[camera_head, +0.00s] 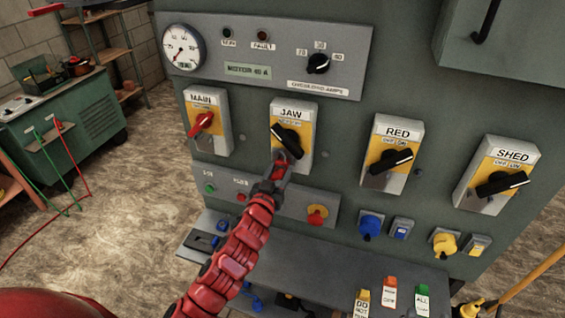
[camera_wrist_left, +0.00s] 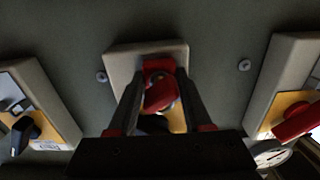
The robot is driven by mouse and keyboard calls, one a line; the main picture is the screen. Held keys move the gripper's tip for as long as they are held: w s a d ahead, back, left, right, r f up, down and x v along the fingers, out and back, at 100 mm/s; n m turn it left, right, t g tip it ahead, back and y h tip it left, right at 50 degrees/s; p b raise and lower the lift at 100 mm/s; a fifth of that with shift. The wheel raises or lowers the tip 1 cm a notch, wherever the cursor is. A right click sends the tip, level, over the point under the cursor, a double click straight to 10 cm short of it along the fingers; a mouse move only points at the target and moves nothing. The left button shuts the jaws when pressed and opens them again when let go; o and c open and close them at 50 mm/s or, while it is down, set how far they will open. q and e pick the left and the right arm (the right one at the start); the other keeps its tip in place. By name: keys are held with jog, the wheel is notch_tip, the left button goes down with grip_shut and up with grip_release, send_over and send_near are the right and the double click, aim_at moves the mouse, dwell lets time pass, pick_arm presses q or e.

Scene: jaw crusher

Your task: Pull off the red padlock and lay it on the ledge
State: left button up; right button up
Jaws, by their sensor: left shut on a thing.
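The red padlock (camera_wrist_left: 160,96) is between the two fingers of my left gripper (camera_wrist_left: 160,100) in the left wrist view, in front of the JAW switch plate. In the head view, my left gripper (camera_head: 283,168) is at the lower edge of the JAW switch (camera_head: 292,112), just below its black handle, shut on the padlock. The fingers mostly hide the padlock there, and I cannot tell whether its shackle is still through the switch. The grey ledge (camera_head: 325,259) runs along the panel's foot, below the gripper. My right gripper is in neither view.
The MAIN switch (camera_head: 207,122) is left of JAW; the RED (camera_head: 392,150) and SHED (camera_head: 496,176) switches are right. A blue padlock (camera_head: 370,226) and a yellow padlock (camera_head: 444,243) hang above the ledge. A red stop button (camera_head: 317,214) sticks out beside my arm. Tags stand at the ledge's right.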

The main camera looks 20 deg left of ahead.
aim_at(275, 179)
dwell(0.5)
pick_arm(q)
jog(key=shift+s+a+p, duration=0.1)
jog(key=shift+s+p, duration=0.2)
jog(key=shift+s, duration=2.3)
